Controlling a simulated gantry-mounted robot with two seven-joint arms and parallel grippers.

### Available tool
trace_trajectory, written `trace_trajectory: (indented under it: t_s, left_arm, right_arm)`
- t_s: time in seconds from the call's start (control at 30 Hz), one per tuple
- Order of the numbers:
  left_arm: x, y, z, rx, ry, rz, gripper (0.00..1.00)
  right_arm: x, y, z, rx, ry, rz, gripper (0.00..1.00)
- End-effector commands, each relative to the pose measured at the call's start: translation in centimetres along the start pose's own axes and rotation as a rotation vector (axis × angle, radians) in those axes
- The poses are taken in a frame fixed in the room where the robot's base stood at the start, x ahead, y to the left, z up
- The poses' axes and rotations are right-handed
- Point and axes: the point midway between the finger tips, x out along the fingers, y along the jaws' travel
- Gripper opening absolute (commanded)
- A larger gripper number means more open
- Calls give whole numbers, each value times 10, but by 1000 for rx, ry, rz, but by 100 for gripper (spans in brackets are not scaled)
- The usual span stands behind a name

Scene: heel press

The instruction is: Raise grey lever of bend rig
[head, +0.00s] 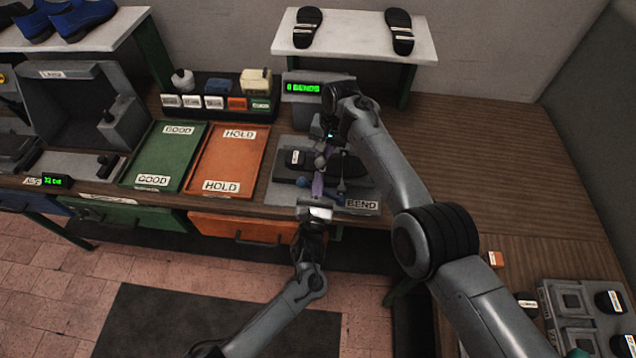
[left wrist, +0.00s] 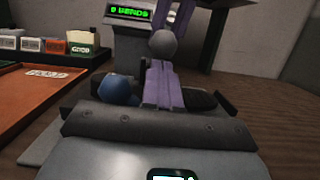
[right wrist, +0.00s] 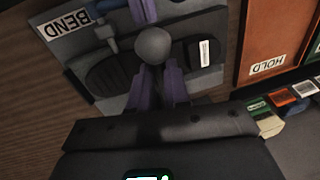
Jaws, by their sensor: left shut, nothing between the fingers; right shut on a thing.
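The bend rig (head: 285,193) sits at the bench's front edge, with its BEND label at the front right. A round grey knob, taken as the grey lever's end, shows in the left wrist view (left wrist: 163,45) and right wrist view (right wrist: 154,45). My right gripper (head: 321,160) reaches down from behind, its purple fingers shut on this knob. My left gripper (head: 318,187) is shut and empty in front of it, fingers together; I cannot tell whether they touch it. A blue knob (left wrist: 118,90) is left of my left fingers. The lever's shaft is mostly hidden.
Dark sole-shaped pieces lie on the rig, the left one (head: 294,158) with a white label. The rig's display (head: 303,88) reads 0 BENDS. An orange HOLD tray (head: 228,160) and a green GOOD tray (head: 167,158) stand to the left. The bench to the right is mostly bare.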

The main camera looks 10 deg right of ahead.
Motion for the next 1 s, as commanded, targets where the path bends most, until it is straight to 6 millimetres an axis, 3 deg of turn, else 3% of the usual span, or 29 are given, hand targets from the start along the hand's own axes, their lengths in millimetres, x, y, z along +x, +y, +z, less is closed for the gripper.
trace_trajectory:
  t_s: [0.23,0.47,0.5,0.63,1.0]
  left_arm:
    - [6,0,14,0,-2,-2,0]
    - [7,0,15,-1,-3,0,0]
    - [7,0,15,-1,-4,0,0]
    - [7,0,15,-1,-2,0,0]
    - [6,0,13,0,0,0,0]
  right_arm:
    - [-1,0,-1,0,2,-1,0]
    - [0,0,0,0,-1,0,0]
    - [1,0,0,0,-2,1,22]
    - [1,0,0,0,-1,1,42]
    - [-2,0,0,0,0,-1,42]
